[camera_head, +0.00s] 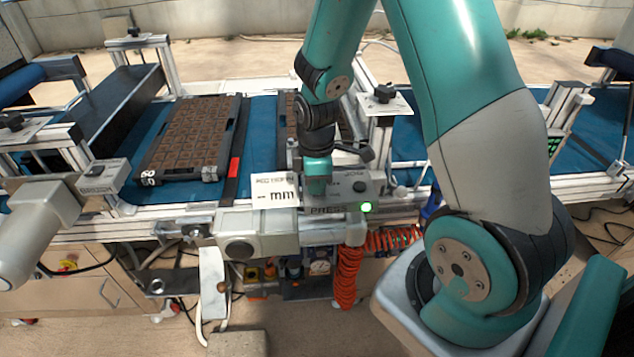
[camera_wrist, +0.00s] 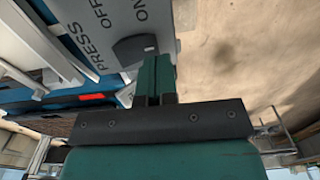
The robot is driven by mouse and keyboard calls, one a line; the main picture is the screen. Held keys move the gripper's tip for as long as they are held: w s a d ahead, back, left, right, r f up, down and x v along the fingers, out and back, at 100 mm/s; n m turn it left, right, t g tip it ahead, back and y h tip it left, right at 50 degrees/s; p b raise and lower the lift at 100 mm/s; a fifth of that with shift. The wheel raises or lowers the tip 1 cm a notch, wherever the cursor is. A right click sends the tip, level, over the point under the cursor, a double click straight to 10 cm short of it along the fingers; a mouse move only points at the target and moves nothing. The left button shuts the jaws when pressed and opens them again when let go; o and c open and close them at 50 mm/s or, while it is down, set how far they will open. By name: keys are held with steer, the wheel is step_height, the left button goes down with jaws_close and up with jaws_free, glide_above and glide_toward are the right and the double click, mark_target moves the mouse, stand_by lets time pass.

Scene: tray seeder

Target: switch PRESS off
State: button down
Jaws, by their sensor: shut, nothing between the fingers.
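The PRESS switch shows in the wrist view as a dark knob (camera_wrist: 130,48) on a grey panel (camera_wrist: 112,28) lettered PRESS, OFF and ON. A pale mark is on the knob's right end; I cannot tell for sure which setting it points to. My gripper (camera_wrist: 155,68) is shut and empty, its teal fingertips right beside the knob's right end. I cannot tell whether they touch it. In the head view my gripper (camera_head: 317,188) is in front of the panel and hides the knob. A green lamp (camera_head: 366,207) glows right of the PRESS lettering.
A soil-filled tray (camera_head: 190,135) lies on the blue conveyor belt (camera_head: 262,115) at left. A coiled orange hose (camera_head: 347,275) hangs below. Metal posts and a clamp (camera_head: 384,103) rise behind the panel.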

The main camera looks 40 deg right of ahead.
step_height(320, 180, up, 14)
steer(key=s+a+p, duration=0.1)
steer(key=s+p, duration=0.1)
steer(key=shift+s+a+f, duration=0.2)
steer(key=shift+a, duration=0.1)
stand_by(0.4)
